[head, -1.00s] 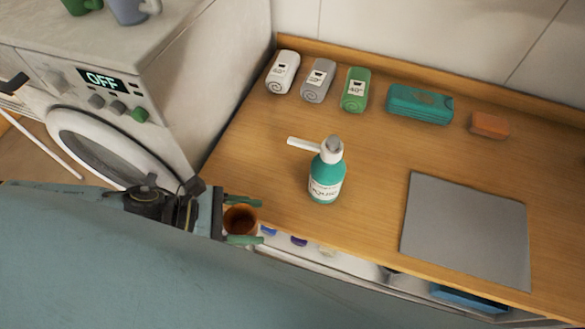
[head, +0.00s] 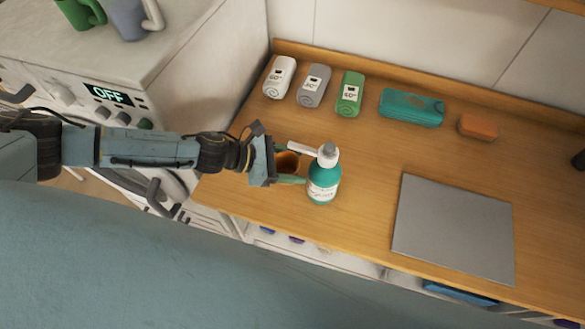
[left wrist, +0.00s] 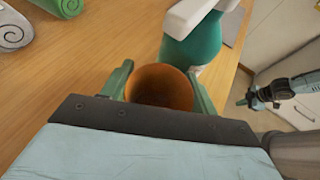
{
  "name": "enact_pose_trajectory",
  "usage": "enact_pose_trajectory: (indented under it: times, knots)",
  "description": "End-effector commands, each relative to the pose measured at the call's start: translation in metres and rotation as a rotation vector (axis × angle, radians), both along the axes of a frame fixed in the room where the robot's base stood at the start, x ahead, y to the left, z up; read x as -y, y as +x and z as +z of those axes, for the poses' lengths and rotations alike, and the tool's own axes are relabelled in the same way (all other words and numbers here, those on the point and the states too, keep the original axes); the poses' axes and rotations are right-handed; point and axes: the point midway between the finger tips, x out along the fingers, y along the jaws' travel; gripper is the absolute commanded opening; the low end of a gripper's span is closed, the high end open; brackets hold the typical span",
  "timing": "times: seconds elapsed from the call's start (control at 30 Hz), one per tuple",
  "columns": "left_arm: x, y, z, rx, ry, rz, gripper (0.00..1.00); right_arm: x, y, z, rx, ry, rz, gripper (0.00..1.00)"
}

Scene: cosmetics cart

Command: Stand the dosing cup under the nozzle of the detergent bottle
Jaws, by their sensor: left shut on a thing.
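The dosing cup (head: 288,160) is orange-brown and open at the top. My left gripper (head: 292,164) is shut on it, one green finger on each side; this also shows in the left wrist view, with the cup (left wrist: 160,85) upright. The detergent bottle (head: 323,185) is teal with a white label and pump head, and stands on the counter just right of the cup. Its white nozzle (head: 302,150) points left, over or close to the cup's rim. I cannot tell whether the cup touches the counter. My right gripper (left wrist: 256,97) is small in the left wrist view.
Rolled towels (head: 313,86) stand along the back of the wooden counter (head: 375,150), with a teal pack (head: 411,107) and an orange block (head: 478,126). A grey mat (head: 455,228) lies at the right. A washing machine (head: 130,75) stands at the left.

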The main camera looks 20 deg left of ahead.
Motion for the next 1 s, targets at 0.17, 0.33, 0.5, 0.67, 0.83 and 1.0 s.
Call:
enact_pose_trajectory:
  times: [0.17, 0.33, 0.5, 0.67, 0.83, 1.0]
  knots:
    - [0.001, 0.000, -0.022, -0.006, -0.001, 0.002, 0.38, 0.000, 0.000, -0.001, 0.001, 0.000, 0.000, 0.00]
    - [0.001, 0.000, -0.035, -0.002, -0.001, 0.001, 0.38, 0.000, 0.001, -0.001, 0.001, 0.000, 0.000, 0.00]
    - [0.000, 0.000, -0.035, -0.001, 0.000, 0.000, 0.38, 0.000, 0.001, -0.001, 0.002, 0.000, 0.000, 0.00]
    - [0.000, 0.000, -0.038, -0.001, 0.000, 0.000, 0.38, 0.000, 0.001, -0.004, 0.002, 0.000, 0.000, 0.00]
    - [0.000, 0.000, -0.038, -0.002, -0.001, 0.001, 0.75, 0.001, 0.002, -0.004, 0.003, 0.000, 0.001, 0.00]
    - [0.000, 0.000, -0.038, -0.002, -0.001, 0.001, 0.81, 0.001, 0.002, -0.003, 0.003, -0.001, 0.001, 0.00]
